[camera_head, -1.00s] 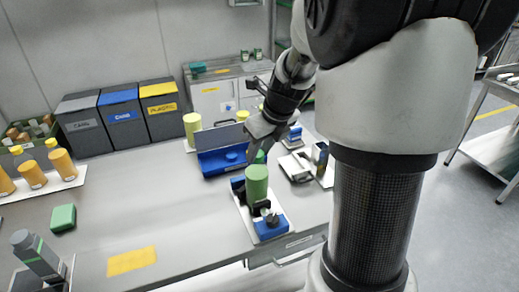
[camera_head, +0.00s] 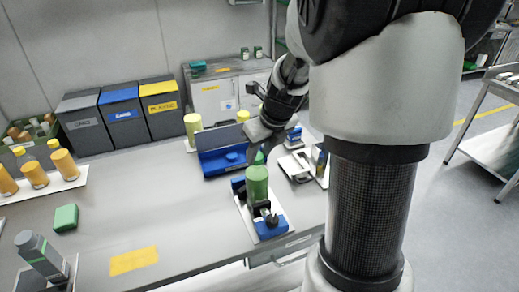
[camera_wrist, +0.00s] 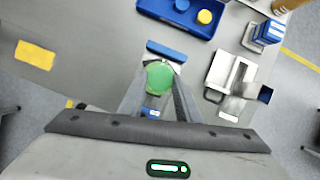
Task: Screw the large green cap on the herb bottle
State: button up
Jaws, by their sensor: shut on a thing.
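The green herb bottle (camera_head: 257,184) stands upright in a clamp fixture with blue ends (camera_head: 270,226) near the table's front edge. My gripper (camera_head: 262,150) is right above and behind the bottle's top in the head view. It is shut on the large green cap (camera_head: 260,158), of which only a small part shows there. In the wrist view the cap (camera_wrist: 159,77) is a round green disc between the fingertips of my gripper (camera_wrist: 160,80), with the fixture (camera_wrist: 152,106) beneath. The bottle is hidden in that view, and I cannot tell whether the cap touches it.
A blue tray (camera_head: 212,168) with round caps lies behind the fixture. A metal device (camera_head: 296,166) stands close on the right. A green box (camera_head: 65,217), a yellow mat (camera_head: 134,260) and yellow bottles (camera_head: 64,163) are at left. The table's middle left is clear.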

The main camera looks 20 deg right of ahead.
jog(key=shift+a+m+h+p, duration=0.15)
jog(key=shift+m+h+p, duration=0.35)
jog(key=shift+m+p, duration=1.7)
jog(key=shift+r+n+p, duration=0.15)
jog(key=shift+n+p, duration=0.45)
jog(key=shift+p, duration=0.5)
jog(key=shift+a+m+h+p, duration=0.15)
jog(key=shift+m+h+p, duration=0.35)
jog(key=shift+m+p, duration=1.1)
jog(key=shift+a+f+n+p, duration=0.1)
jog(key=shift+f+n+p, duration=0.1)
jog(key=shift+n+p, duration=0.15)
jog(key=shift+w+a+m+h, duration=0.15)
jog(key=shift+m+h, duration=0.55)
jog(key=shift+m, duration=0.95)
jog(key=shift+f+m+g, duration=0.1)
jog(key=shift+m+g, duration=0.2)
jog(key=shift+m, duration=0.4)
